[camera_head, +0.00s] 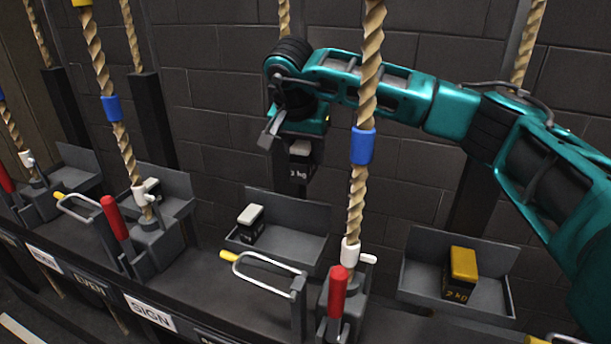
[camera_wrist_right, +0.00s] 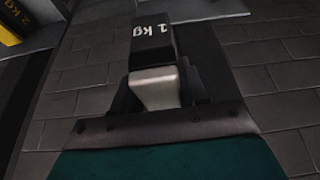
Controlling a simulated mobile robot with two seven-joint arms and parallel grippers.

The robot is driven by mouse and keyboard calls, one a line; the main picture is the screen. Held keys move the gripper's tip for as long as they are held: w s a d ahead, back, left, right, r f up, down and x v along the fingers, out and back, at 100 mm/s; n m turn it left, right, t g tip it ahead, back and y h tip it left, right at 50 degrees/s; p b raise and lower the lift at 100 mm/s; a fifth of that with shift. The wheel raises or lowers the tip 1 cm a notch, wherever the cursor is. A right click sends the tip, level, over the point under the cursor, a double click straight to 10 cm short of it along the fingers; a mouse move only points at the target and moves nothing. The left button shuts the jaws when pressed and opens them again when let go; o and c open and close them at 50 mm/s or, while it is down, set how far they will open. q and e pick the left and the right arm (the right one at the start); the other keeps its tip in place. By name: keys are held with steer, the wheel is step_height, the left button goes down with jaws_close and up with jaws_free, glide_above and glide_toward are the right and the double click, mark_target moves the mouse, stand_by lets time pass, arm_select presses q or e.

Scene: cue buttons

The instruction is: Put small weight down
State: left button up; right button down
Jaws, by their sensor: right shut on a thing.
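A small black weight with a silver top (camera_head: 299,172) hangs in my right gripper (camera_head: 300,140), in the air above the middle grey tray (camera_head: 305,208). In the right wrist view the weight (camera_wrist_right: 155,42) reads what looks like 1 kg, and the dark fingers (camera_wrist_right: 157,98) are shut around its silver top. The held weight is apart from the tray and near the wall. My left gripper does not show in either view.
Another black weight with a silver top (camera_head: 250,224) stands at the middle tray's left; its right side is bare. A yellow-topped 2 kg weight (camera_head: 461,273) sits in the right tray (camera_head: 415,290). A rope (camera_head: 358,200), red lever (camera_head: 337,290) and grey handle (camera_head: 270,285) stand nearby.

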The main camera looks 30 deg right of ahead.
step_height(320, 180, up, 7)
steer(key=shift+r+p, duration=0.1)
steer(key=shift+p, duration=0.45)
steer(key=shift+r, duration=0.3)
arm_select(q)
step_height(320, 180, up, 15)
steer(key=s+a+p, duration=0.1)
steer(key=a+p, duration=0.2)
steer(key=p, duration=1.4)
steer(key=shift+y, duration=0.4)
arm_select(e)
step_height(320, 180, up, 17)
